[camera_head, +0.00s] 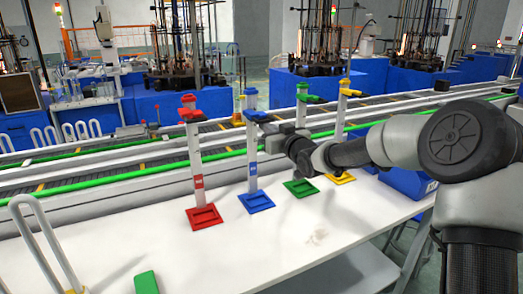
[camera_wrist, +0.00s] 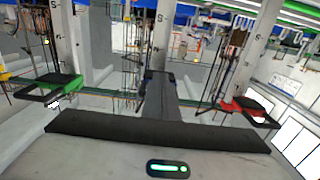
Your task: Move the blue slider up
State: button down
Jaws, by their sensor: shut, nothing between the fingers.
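The blue stand is a white post on a blue square base (camera_head: 256,202) on the white table. The blue slider (camera_head: 255,116) sits high on this post, a short gap below the blue top cap (camera_head: 250,91). My gripper (camera_head: 262,129) is shut and empty, close to the post just under the slider. I cannot tell whether it touches the slider. In the wrist view my dark gripper (camera_wrist: 160,88) fills the middle, and I cannot make out the blue slider there.
The red slider (camera_head: 190,115) stands left of the blue post; it also shows in the wrist view (camera_wrist: 245,108). The green slider (camera_head: 308,99) and yellow slider (camera_head: 349,92) are to the right. A conveyor with a green rail (camera_head: 120,177) runs behind.

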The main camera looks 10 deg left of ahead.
aim_at(267, 121)
jog(key=shift+r+p, duration=0.85)
jog(key=shift+r, duration=0.85)
jog(key=shift+f, duration=0.15)
jog(key=shift+f+b, duration=0.8)
jog(key=v, duration=1)
